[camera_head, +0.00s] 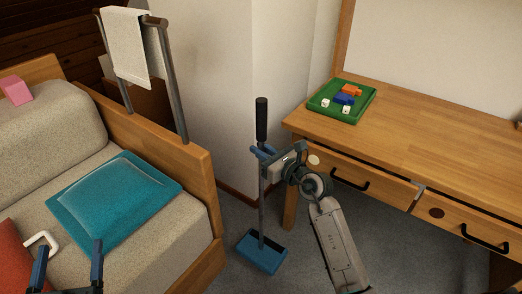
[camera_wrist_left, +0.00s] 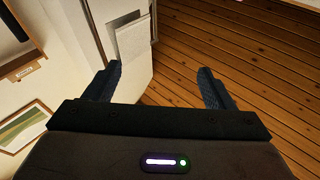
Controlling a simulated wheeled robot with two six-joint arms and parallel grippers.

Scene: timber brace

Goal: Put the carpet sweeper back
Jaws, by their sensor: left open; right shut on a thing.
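The carpet sweeper has a black handle grip, a thin grey pole and a blue head (camera_head: 262,252). It stands nearly upright between the sofa and the desk, with its head at the grey carpet. My right gripper (camera_head: 264,153) is shut on the pole just below the black grip. My left gripper (camera_head: 68,262) is open and empty at the lower left, in front of the sofa cushions. In the left wrist view its two fingers (camera_wrist_left: 160,85) are apart with nothing between them.
A wooden desk (camera_head: 435,150) with drawers stands right, holding a green tray (camera_head: 325,107) with small blocks and dice. The sofa (camera_head: 200,165) at left carries a teal cushion (camera_head: 115,200) and a red cushion (camera_head: 15,262). A rail with a white towel (camera_head: 125,45) stands behind it.

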